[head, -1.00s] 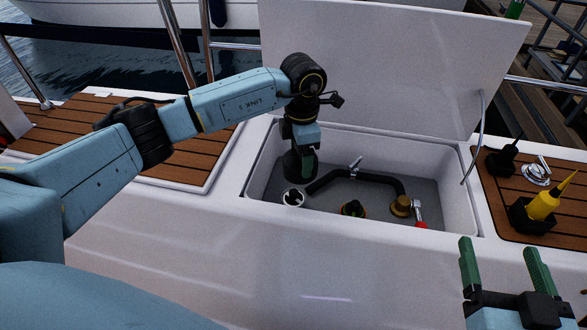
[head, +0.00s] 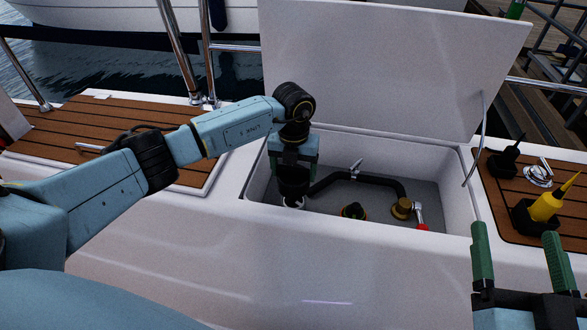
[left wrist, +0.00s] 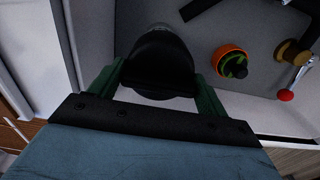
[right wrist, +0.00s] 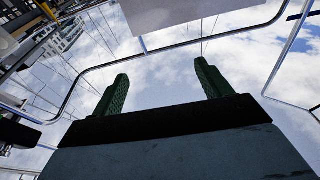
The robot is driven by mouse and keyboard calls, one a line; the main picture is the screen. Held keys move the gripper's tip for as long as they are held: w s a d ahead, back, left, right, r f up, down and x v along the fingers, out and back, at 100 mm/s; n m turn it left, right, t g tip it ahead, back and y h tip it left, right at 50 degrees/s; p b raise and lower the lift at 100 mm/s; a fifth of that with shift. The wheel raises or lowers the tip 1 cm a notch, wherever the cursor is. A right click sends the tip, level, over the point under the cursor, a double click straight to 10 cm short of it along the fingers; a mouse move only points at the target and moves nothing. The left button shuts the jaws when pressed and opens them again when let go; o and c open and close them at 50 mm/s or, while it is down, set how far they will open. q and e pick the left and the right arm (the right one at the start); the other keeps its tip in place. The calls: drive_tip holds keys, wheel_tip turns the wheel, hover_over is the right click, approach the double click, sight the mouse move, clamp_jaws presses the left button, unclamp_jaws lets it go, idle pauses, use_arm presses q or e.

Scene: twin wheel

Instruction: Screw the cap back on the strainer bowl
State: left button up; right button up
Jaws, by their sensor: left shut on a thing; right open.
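My left gripper (head: 293,160) points down into the open locker and is shut on a black cap (head: 293,182). The cap also shows between the green fingers in the left wrist view (left wrist: 158,68). The strainer bowl (head: 293,203) stands in the locker's front left corner, and only its pale upper part shows below the cap. The cap is over the bowl; I cannot tell whether they touch or whether threads meet. My right gripper (head: 515,232) is open and empty in front of the locker's right side, and its fingers show apart in the right wrist view (right wrist: 160,78).
In the locker (head: 455,190) lie a black hose (head: 360,174), an orange-and-black fitting (head: 354,211), and a brass valve (head: 401,208) with a red-tipped handle (head: 421,226). The raised lid (head: 385,65) stands behind. A yellow bottle (head: 546,205) sits on the right deck.

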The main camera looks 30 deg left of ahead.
use_arm(q)
drive_tip(key=shift+f, duration=0.2)
wheel_tip(320, 180, down, 2)
drive_tip(key=shift+b, duration=0.6)
drive_tip(key=shift+f+b, duration=0.6)
drive_tip(key=shift+f, duration=0.7)
use_arm(e)
drive_tip(key=shift+s+r+t+y, duration=0.25)
drive_tip(key=shift+s+r+t, duration=0.2)
drive_tip(key=shift+r+t, duration=0.4)
drive_tip(key=shift+s+r+t+y, duration=0.3)
drive_tip(key=shift+s+r+t, duration=0.15)
drive_tip(key=shift+r+t, duration=0.45)
drive_tip(key=shift+s+r+t+y, duration=0.25)
drive_tip(key=shift+s+r+t, duration=0.2)
drive_tip(key=shift+r+t, duration=0.4)
use_arm(q)
drive_tip(key=shift+f, duration=0.2)
drive_tip(key=shift+f, duration=0.1)
use_arm(e)
drive_tip(key=shift+w+f+g, duration=0.2)
drive_tip(key=shift+g, duration=0.1)
